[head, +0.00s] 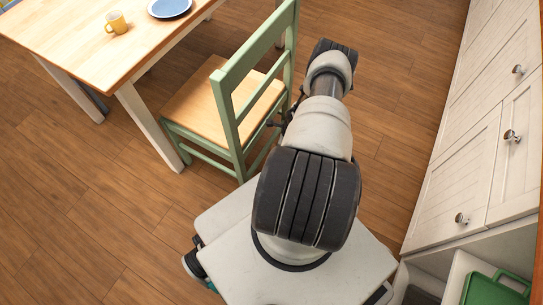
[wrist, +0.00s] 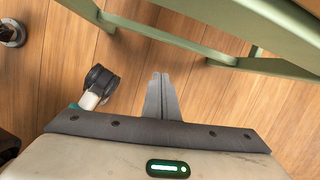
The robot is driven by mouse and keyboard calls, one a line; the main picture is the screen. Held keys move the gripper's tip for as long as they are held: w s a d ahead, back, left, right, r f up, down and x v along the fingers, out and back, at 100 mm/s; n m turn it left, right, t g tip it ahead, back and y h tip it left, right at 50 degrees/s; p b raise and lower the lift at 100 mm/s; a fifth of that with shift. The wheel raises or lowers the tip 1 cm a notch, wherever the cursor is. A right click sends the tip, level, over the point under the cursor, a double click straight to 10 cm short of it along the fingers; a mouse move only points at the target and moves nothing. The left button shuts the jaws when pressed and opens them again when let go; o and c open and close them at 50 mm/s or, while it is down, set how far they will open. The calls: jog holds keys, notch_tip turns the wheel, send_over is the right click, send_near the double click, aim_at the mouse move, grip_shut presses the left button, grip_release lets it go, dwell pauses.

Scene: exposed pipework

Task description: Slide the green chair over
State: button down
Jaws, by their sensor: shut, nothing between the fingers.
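The green chair (head: 230,95) has a green frame and a light wooden seat. In the head view it stands upright at the upper middle, beside the table's right end, with its back towards my arm. In the wrist view its green rails and legs (wrist: 285,65) cross the top and upper right. My gripper (wrist: 161,76) is shut, its fingers together with nothing between them, pointing at the floor near the chair's lower rails. I cannot tell whether it touches the chair. In the head view my arm hides most of the gripper beside the chair back.
White cabinets (head: 480,150) line the right side, with a green tray (head: 496,289) low down. Wooden floor lies clear at lower left and between chair and cabinets.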

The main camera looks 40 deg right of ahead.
jog(key=w+a+f+m+b, duration=0.1)
jog(key=w+a+f+b, duration=0.1)
jog(key=f, duration=0.4)
jog(key=w+a+f+m+b, duration=0.1)
jog(key=w+a+f+b, duration=0.1)
jog(key=f+b, duration=0.3)
notch_tip(320, 180, down, 2)
jog(key=shift+w+a, duration=0.3)
jog(key=shift+a, duration=0.35)
